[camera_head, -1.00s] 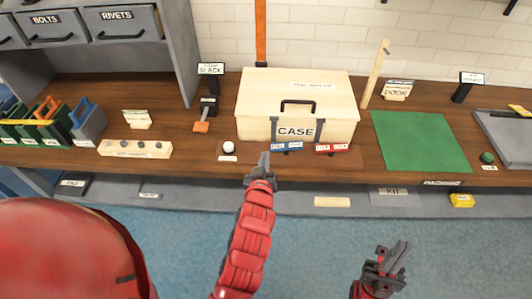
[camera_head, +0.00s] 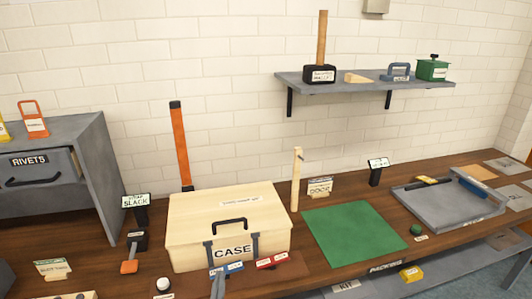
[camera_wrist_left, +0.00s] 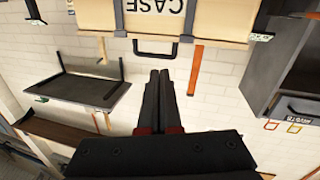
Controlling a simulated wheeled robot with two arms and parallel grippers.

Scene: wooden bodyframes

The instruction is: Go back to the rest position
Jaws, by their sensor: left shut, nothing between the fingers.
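My left gripper (camera_head: 217,284) shows at the bottom edge of the head view, in front of the wooden case. Its dark fingers are together and empty. They also show closed in the left wrist view (camera_wrist_left: 159,80), where the scene appears upside down. The pale case (camera_head: 228,231) stands closed on the bench, with a black handle and two latches. The left wrist view shows part of the case (camera_wrist_left: 190,15) at the top. My right gripper is out of the head view.
The bench holds a green mat (camera_head: 354,232), a grey tray (camera_head: 447,208), an orange-tipped tool (camera_head: 129,266) and a rivets drawer cabinet (camera_head: 42,170). A wall shelf (camera_head: 365,82) carries a mallet (camera_head: 321,50) and a green box (camera_head: 432,69). Blue and red labelled pieces lie before the case.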

